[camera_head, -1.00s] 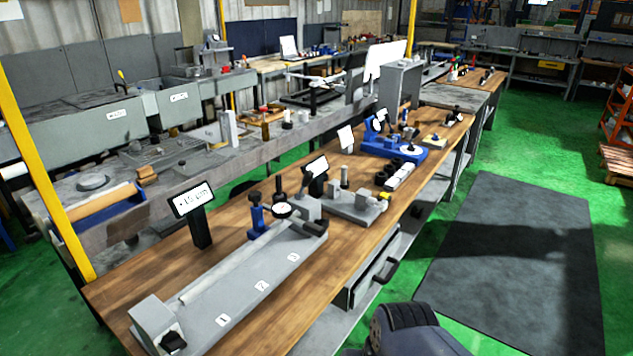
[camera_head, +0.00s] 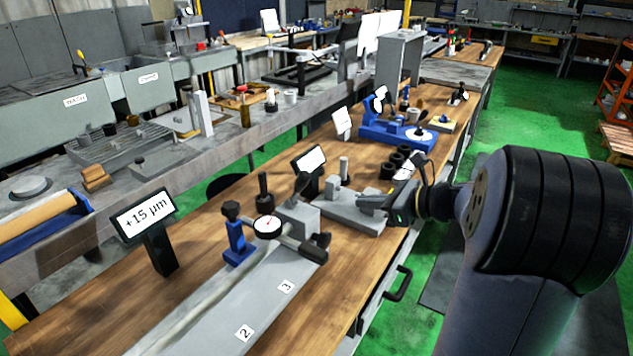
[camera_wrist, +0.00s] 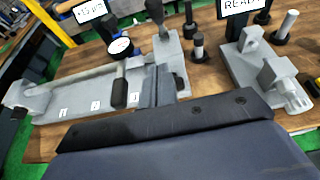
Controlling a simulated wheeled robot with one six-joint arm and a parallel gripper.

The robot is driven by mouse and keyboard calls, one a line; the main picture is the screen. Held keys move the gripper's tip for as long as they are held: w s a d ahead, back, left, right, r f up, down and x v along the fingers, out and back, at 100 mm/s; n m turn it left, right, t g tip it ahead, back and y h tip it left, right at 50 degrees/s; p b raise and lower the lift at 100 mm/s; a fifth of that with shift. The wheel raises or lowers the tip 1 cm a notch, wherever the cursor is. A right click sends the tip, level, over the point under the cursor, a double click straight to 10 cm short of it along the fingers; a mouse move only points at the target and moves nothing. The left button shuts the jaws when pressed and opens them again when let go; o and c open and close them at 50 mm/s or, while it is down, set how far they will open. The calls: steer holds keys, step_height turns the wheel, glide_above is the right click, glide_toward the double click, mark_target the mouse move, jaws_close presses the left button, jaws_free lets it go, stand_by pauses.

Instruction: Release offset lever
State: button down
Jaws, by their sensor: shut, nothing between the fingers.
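The grey long fixture (camera_head: 225,305) carries a shaft, a dial gauge (camera_head: 267,227) and a grey end block (camera_head: 298,216). An upright black-knobbed lever (camera_head: 301,183) stands at the block; it also shows in the wrist view (camera_wrist: 155,14). A black handle (camera_head: 314,247) sticks out at the fixture's near right side, and in the wrist view (camera_wrist: 120,93). Which of these is the offset lever, I cannot tell. My gripper (camera_head: 360,204) is shut and empty, right of the end block and apart from both. Its fingers (camera_wrist: 164,84) point toward the end block in the wrist view.
A display (camera_head: 143,213) reads +15 µm at the left. A smaller grey fixture (camera_head: 345,212) stands beside my gripper, with a READY display (camera_wrist: 240,6) behind it. Loose pins stand between the fixtures. A blue fixture (camera_head: 395,130) is farther back. Bare wood lies in front.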

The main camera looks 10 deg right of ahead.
steer(key=shift+w+d+r, duration=0.1)
steer(key=shift+w+d, duration=0.1)
steer(key=shift+d, duration=0.05)
steer(key=p, duration=0.2)
glide_toward(304, 188)
steer(key=x, duration=0.5)
steer(key=shift+w+d+f, duration=0.1)
steer(key=shift+w+f, duration=0.05)
steer(key=shift+f, duration=0.1)
steer(key=shift+w+r, duration=0.1)
steer(key=shift+w, duration=0.15)
steer(key=shift+p, duration=0.35)
